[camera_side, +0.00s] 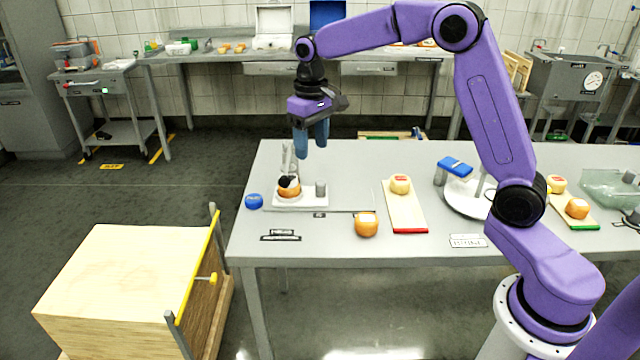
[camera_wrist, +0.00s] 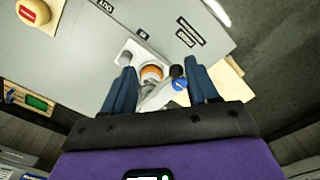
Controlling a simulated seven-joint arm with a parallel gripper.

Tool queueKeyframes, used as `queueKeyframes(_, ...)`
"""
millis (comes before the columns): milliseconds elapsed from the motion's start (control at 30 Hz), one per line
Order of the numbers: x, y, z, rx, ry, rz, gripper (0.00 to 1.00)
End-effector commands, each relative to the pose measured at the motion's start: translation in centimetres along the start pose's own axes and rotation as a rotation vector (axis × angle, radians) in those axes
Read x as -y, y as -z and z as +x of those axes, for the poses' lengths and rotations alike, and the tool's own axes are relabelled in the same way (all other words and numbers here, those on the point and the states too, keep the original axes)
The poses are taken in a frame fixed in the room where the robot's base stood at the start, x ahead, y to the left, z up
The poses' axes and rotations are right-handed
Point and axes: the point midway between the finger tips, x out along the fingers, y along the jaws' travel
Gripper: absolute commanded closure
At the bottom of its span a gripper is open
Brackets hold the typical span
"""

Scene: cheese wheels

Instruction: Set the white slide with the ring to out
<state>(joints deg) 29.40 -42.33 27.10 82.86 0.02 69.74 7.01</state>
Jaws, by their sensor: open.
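A white slide (camera_side: 314,202) sits at the left end of a grey rail on the table, with a grey cylinder (camera_side: 320,188) on its right part. An orange cheese wheel (camera_side: 289,191) with a black top rests on its left part, by an upright grey post. I cannot make out the ring clearly. In the wrist view the slide (camera_wrist: 133,48) and the orange wheel (camera_wrist: 151,73) show between and beyond the fingers. My gripper (camera_side: 312,151) is open and empty, pointing down above and slightly right of the slide, apart from it; it also shows in the wrist view (camera_wrist: 160,72).
A blue round piece (camera_side: 254,201) lies left of the slide. Right of it are a loose orange wheel (camera_side: 366,224) and a board (camera_side: 405,212) with a yellow wheel (camera_side: 400,184). A round white scale (camera_side: 466,201) stands further right. The rail right of the slide looks clear.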

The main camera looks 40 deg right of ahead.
Motion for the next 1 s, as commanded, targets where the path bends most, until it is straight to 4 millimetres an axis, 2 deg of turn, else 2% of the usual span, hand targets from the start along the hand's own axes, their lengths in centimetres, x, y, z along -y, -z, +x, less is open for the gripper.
queueKeyframes(33, -1.7, 1.5, 0.4, 0.002, -0.001, 0.054, 0.41)
queueKeyframes(100, -3.9, 3.1, 0.8, 0.004, -0.001, 0.12, 0.41)
queueKeyframes(200, -6.7, 4.7, 1.3, 0.005, -0.001, 0.199, 0.41)
queueKeyframes(300, -8.8, 5.7, 1.8, 0.006, -0.002, 0.256, 0.41)
queueKeyframes(400, -10.0, 6.1, 2.0, 0.007, -0.002, 0.289, 0.41)
queueKeyframes(567, -10.5, 6.3, 2.7, 0.008, -0.002, 0.301, 0.41)
queueKeyframes(667, -10.6, 6.2, 3.9, 0.01, -0.002, 0.302, 0.41)
queueKeyframes(1000, -10.5, 6.1, 10.1, 0.01, -0.002, 0.299, 0.41)
